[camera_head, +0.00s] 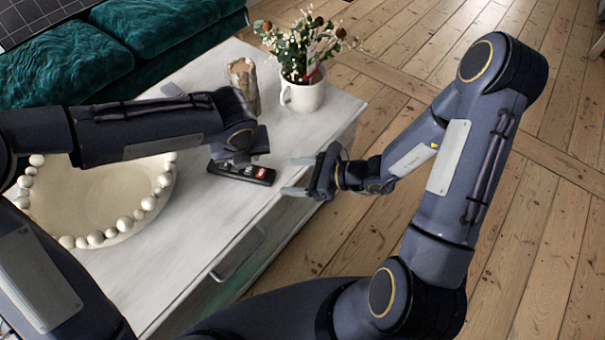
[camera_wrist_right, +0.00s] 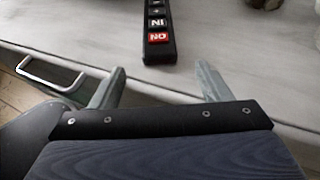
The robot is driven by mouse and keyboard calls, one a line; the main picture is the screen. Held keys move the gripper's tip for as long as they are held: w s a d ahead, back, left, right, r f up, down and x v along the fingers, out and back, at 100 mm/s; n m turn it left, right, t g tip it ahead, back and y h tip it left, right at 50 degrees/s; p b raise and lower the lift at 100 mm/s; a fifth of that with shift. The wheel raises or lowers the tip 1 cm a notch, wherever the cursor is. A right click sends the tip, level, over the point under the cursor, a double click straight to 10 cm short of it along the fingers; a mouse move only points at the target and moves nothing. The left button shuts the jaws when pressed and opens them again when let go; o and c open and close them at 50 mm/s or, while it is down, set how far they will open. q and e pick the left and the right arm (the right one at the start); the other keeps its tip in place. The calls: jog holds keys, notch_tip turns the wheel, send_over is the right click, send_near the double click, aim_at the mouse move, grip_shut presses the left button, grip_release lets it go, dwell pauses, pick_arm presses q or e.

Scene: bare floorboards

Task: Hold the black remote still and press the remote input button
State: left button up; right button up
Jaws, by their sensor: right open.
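The black remote (camera_head: 250,174) lies on the white table, below and just in front of my left gripper (camera_head: 237,158). The left fingers are mostly hidden behind its wrist, so I cannot tell whether they touch the remote. In the right wrist view the remote (camera_wrist_right: 166,52) points its near end toward my right gripper. It has a red button (camera_wrist_right: 158,37) near that end and a white-marked button (camera_wrist_right: 157,22) just beyond it. My right gripper (camera_head: 300,175) is open and empty, to the right of the remote, with its fingertips near the table edge. Its fingers (camera_wrist_right: 155,84) are apart.
The white table (camera_head: 200,235) has a drawer handle (camera_head: 240,256) on its front. A beaded bowl (camera_head: 95,205) stands at left. A wooden figure (camera_head: 244,85) and a white mug with flowers (camera_head: 303,93) stand behind the remote. A green sofa (camera_head: 60,65) is farther back.

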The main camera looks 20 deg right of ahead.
aim_at(273, 176)
jog(key=x, duration=0.5)
jog(key=shift+w+a+f, duration=0.1)
jog(key=shift+w+a, duration=0.05)
jog(key=shift+a, duration=0.2)
jog(key=c, duration=1.1)
pick_arm(q)
jog(key=shift+c, duration=0.3)
grip_shut()
dwell(0.9)
